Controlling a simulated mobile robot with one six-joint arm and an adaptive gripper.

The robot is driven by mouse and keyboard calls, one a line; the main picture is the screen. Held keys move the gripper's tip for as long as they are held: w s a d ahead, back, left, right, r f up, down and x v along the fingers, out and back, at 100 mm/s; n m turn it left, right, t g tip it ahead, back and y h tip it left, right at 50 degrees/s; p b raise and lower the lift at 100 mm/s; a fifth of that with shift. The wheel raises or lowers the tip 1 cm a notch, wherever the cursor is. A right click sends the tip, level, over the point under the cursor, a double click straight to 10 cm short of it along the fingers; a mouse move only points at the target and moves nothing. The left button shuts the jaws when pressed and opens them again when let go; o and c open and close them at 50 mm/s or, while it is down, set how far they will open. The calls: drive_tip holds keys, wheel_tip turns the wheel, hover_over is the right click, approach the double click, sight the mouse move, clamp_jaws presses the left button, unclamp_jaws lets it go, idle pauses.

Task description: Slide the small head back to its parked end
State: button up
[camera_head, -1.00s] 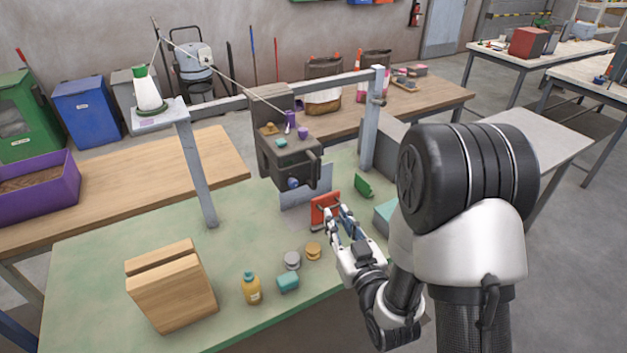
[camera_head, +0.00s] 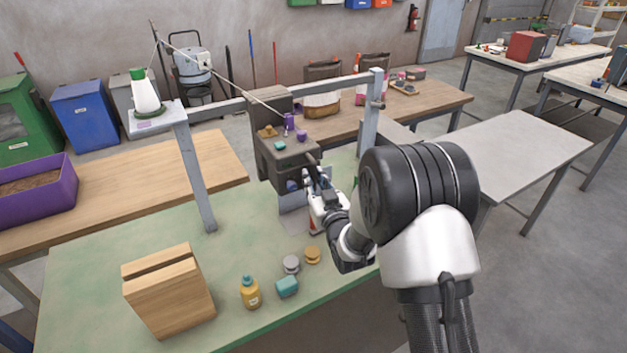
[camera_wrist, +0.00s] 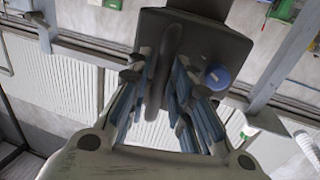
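The small head is a dark grey block (camera_head: 283,160) hanging at the crossbar (camera_head: 225,108), near its middle. A thin line runs to it from the white cone (camera_head: 145,95) with a green top. In the head view my gripper (camera_head: 312,178) is at the head's front right side, by its dark handle. In the wrist view the handle (camera_wrist: 170,42) stands between the two fingers of my gripper (camera_wrist: 162,75), which look apart, with gaps beside it. A blue knob (camera_wrist: 217,77) sits right of the handle. Finger contact with the handle cannot be made out.
Grey posts (camera_head: 195,175) carry the crossbar at both ends. On the green table (camera_head: 110,235) are a wooden block (camera_head: 170,295), a yellow bottle (camera_head: 250,292), a teal block (camera_head: 287,287) and two small round pieces.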

drive_tip(key=shift+w+a, duration=0.15)
drive_tip(key=shift+w, duration=0.2)
drive_tip(key=shift+c, duration=0.2)
clamp_jaws()
